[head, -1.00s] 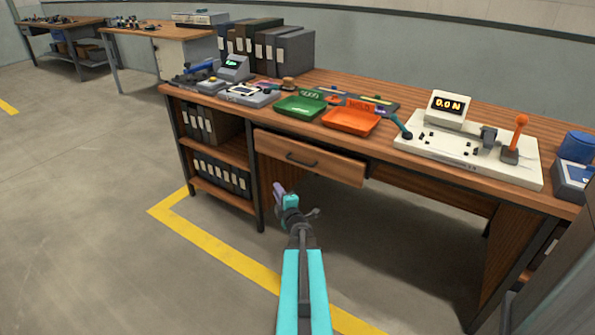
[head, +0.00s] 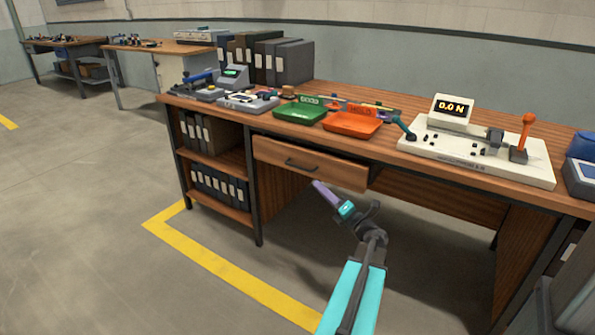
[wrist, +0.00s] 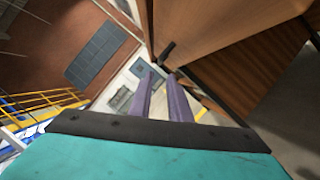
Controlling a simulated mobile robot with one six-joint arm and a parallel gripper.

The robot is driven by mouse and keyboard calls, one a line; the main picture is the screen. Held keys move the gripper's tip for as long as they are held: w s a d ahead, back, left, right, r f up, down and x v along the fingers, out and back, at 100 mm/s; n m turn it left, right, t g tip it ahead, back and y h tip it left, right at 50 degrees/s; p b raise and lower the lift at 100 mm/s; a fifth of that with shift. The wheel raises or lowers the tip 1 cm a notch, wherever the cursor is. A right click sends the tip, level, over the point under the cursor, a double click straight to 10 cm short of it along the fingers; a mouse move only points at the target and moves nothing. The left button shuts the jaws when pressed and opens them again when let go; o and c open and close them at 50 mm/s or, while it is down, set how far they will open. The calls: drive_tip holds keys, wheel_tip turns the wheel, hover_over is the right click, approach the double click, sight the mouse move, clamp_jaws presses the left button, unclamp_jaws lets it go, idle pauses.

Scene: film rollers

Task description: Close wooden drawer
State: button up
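The wooden drawer (head: 325,170) is under the desktop, left of the desk's middle. Its front, with a dark bar handle (head: 301,165), stands out from the desk, so it is partly open. My gripper (head: 316,185) is just below and in front of the drawer front in the head view, its purple fingers pointing up and left. I cannot tell whether it touches the drawer. In the wrist view the two fingers (wrist: 161,85) are apart with nothing held between them. Wooden panels fill the upper right there; which panel is the drawer is unclear.
The desktop (head: 400,172) holds a green tray (head: 300,112), an orange tray (head: 352,124) and a white force tester (head: 475,150). Shelves with binders (head: 220,185) stand left of the drawer. Open floor lies in front, marked by a yellow line (head: 230,275).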

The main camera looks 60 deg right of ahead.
sight(298, 167)
drive_tip(key=shift+w, duration=0.2)
drive_tip(key=b+x, duration=0.2)
drive_tip(key=x, duration=1.1)
drive_tip(key=shift+w+d+r+b, duration=0.1)
drive_tip(key=shift+w+d+b, duration=0.05)
drive_tip(key=shift+w+b, duration=0.15)
drive_tip(key=shift+s, duration=0.1)
clamp_jaws()
